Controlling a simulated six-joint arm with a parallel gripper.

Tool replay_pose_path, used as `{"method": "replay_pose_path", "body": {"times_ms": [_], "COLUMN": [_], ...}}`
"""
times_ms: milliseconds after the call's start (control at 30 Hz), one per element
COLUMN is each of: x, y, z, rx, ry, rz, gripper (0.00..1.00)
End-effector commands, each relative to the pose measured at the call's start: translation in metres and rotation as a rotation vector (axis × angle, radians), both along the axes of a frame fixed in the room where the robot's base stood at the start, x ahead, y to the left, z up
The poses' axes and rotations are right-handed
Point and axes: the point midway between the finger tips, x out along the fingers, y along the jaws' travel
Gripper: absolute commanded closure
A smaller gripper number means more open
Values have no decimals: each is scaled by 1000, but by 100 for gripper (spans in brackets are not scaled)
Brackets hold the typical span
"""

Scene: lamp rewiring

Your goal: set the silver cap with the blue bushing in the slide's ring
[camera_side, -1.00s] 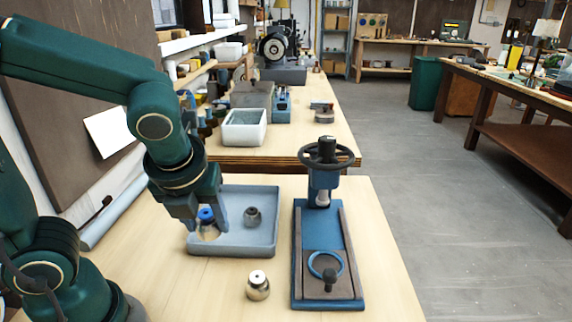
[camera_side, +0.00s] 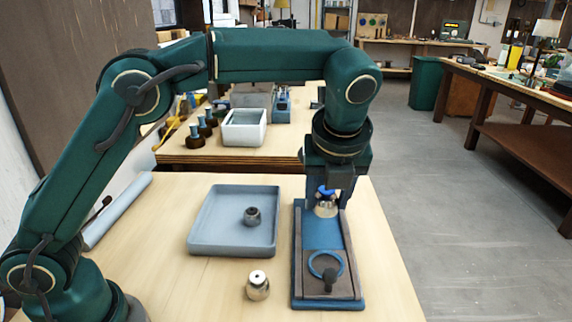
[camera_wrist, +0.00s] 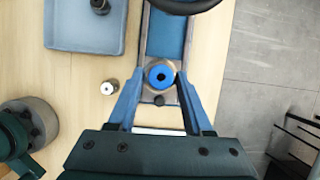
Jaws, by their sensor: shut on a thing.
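The silver cap (camera_side: 326,209) with the blue bushing (camera_wrist: 160,75) is held upright between the fingers of my gripper (camera_side: 327,194). My gripper is shut on it and holds it raised above the blue press base (camera_side: 297,280). The slide's blue ring (camera_side: 312,268) lies empty near the front of the base, beside a black knob (camera_side: 331,284). In the side view the cap appears above and behind the ring. In the wrist view the cap hides the ring, with the knob (camera_wrist: 158,100) just below it.
A darker cap (camera_side: 252,216) sits in the blue-grey tray (camera_side: 200,247). The press's black handwheel (camera_wrist: 188,4) shows at the wrist view's top; my arm hides it in the side view.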

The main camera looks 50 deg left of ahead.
Motion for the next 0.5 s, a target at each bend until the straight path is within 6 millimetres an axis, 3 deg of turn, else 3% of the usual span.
{"method": "replay_pose_path", "body": {"times_ms": [100, 500], "x": [2, 1], "y": [-11, -13], "z": [-15, -31], "rx": [1, 1], "ry": [1, -2], "rz": [-22, -30], "gripper": [100, 100]}}
